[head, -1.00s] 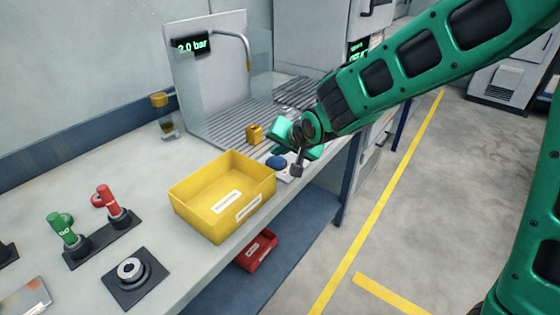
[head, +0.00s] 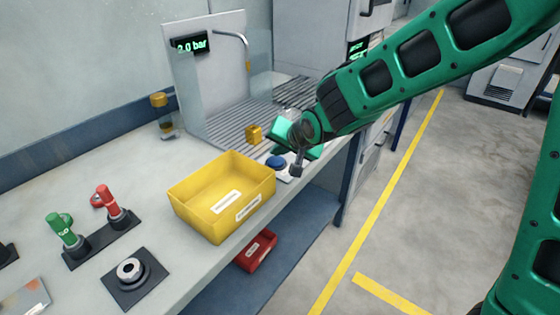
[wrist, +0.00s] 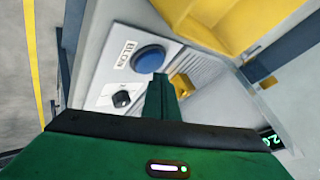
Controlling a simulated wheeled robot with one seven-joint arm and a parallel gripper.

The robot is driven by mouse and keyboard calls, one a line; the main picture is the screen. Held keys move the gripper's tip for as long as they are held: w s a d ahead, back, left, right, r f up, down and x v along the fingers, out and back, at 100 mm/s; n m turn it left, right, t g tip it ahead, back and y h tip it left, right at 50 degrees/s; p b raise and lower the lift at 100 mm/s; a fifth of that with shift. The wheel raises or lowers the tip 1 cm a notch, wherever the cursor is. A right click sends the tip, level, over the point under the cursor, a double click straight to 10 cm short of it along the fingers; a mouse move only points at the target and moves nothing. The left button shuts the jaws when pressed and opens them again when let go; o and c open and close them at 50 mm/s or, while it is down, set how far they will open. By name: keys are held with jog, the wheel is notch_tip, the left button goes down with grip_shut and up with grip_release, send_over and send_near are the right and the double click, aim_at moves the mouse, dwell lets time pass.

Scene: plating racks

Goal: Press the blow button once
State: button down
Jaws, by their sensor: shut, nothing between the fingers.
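The blow button (head: 276,162) is a round blue button on a light panel at the bench's front edge, just right of the yellow bin. In the head view my gripper (head: 297,170) is just right of the button, partly over the panel.
A black knob (wrist: 122,98) is on the same panel. The yellow bin (head: 193,212) stands close to the button. A small yellow block (head: 254,133) sits on the slatted tray (head: 222,133) behind it. A display (head: 190,43) reads 2.0 bar. Open floor lies right of the bench.

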aim_at(279, 163)
jog(key=shift+f, duration=0.85)
dwell(1.5)
jog(key=shift+r, duration=0.9)
jog(key=shift+r, duration=2.55)
jog(key=shift+d, duration=0.1)
